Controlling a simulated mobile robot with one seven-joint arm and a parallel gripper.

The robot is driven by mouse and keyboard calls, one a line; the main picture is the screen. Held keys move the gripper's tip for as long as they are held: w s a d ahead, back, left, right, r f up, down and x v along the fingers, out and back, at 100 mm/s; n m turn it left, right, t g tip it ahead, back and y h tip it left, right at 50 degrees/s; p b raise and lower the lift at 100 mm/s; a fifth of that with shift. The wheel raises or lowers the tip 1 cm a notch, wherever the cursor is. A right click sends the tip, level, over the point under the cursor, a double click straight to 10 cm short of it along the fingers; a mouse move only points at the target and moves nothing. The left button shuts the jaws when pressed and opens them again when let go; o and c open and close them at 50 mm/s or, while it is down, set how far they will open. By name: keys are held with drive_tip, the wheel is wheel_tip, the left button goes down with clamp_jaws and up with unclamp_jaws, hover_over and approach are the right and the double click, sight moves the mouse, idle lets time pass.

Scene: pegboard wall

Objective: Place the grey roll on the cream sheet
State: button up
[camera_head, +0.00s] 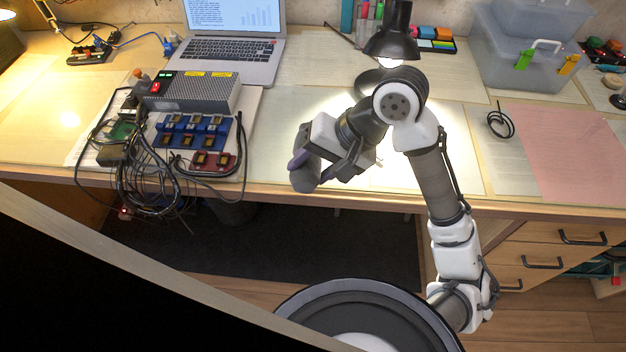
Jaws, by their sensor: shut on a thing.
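My gripper (318,167) is shut on the grey roll (306,179), a short dark grey cylinder, near the desk's front edge. The roll hangs from the fingers, tilted, and its upper part is partly hidden by them. It appears to be above the desk edge, but its exact height is hard to tell. Several pale cream sheets lie flat on the desk. One brightly lit sheet (455,165) lies under and to the right of my arm, partly hidden by it. Another cream sheet (315,62) lies farther back. I cannot tell which one the task names.
A power supply (195,92), blue terminal blocks (190,133) and tangled cables (150,190) fill the left. A laptop (230,50) and black lamp (392,42) stand behind. A pink sheet (570,150), cable coil (500,124) and clear bin (525,50) are at right.

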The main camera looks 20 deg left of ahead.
drive_tip(key=shift+f, duration=2)
drive_tip(key=shift+f+b, duration=0.25)
drive_tip(key=shift+b, duration=0.1)
drive_tip(key=o, duration=1.1)
drive_tip(key=shift+c, duration=0.2)
